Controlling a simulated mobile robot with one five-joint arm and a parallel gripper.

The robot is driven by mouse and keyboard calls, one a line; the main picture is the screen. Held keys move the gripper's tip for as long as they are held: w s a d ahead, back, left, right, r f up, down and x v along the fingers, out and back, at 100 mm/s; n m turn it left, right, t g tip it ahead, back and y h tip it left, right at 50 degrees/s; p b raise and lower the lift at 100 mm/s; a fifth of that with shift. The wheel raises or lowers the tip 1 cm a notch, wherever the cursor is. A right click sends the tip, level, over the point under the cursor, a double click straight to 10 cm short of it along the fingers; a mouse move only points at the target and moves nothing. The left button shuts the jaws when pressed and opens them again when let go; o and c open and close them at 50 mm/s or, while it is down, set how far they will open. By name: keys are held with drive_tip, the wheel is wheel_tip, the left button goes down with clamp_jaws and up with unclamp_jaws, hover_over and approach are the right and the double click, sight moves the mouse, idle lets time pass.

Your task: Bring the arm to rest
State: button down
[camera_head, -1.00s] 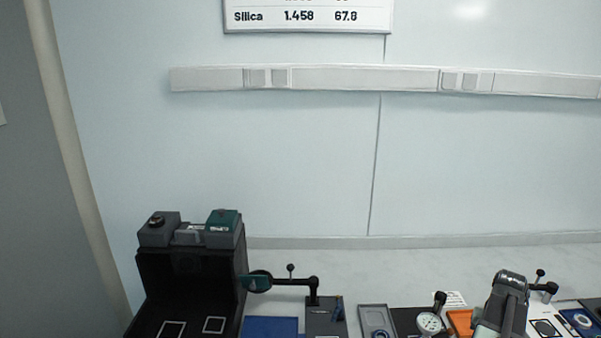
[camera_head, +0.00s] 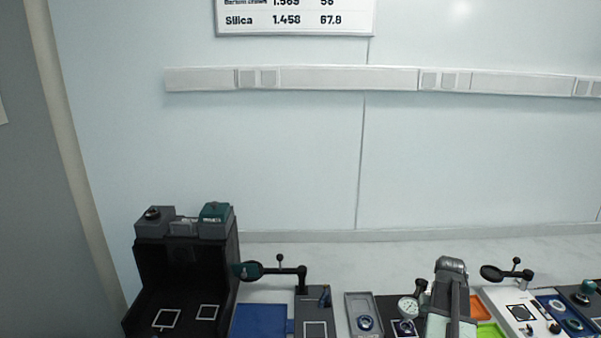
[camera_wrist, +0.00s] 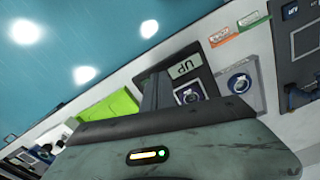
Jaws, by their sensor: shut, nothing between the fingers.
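My arm (camera_head: 450,292) rises at the lower right of the head view, in front of the bench, grey and dark. Its lower part is cut off by the frame, and my gripper's fingers cannot be made out there. In the wrist view my gripper (camera_wrist: 157,90) shows as a narrow grey shape beyond the broad grey-green wrist housing with its small light. It is shut and empty. Behind it in that view lie a dark plate with a ring mount (camera_wrist: 189,94) and a green tray (camera_wrist: 110,108).
A black stand (camera_head: 183,268) carries boxes at the left. Along the bench are a blue tray (camera_head: 262,320), a grey tray with a ring (camera_head: 364,304), a dial gauge (camera_head: 408,307), an orange tray (camera_head: 478,304) and a white plate (camera_head: 508,312).

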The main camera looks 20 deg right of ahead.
drive_tip(key=w+a+n, duration=0.2)
drive_tip(key=w+a, duration=0.3)
drive_tip(key=a, duration=0.5)
drive_tip(key=w+a+n, duration=0.2)
drive_tip(key=w+a, duration=0.3)
drive_tip(key=a, duration=0.4)
drive_tip(key=a+n, duration=0.3)
drive_tip(key=a, duration=2)
drive_tip(key=shift+s, duration=0.15)
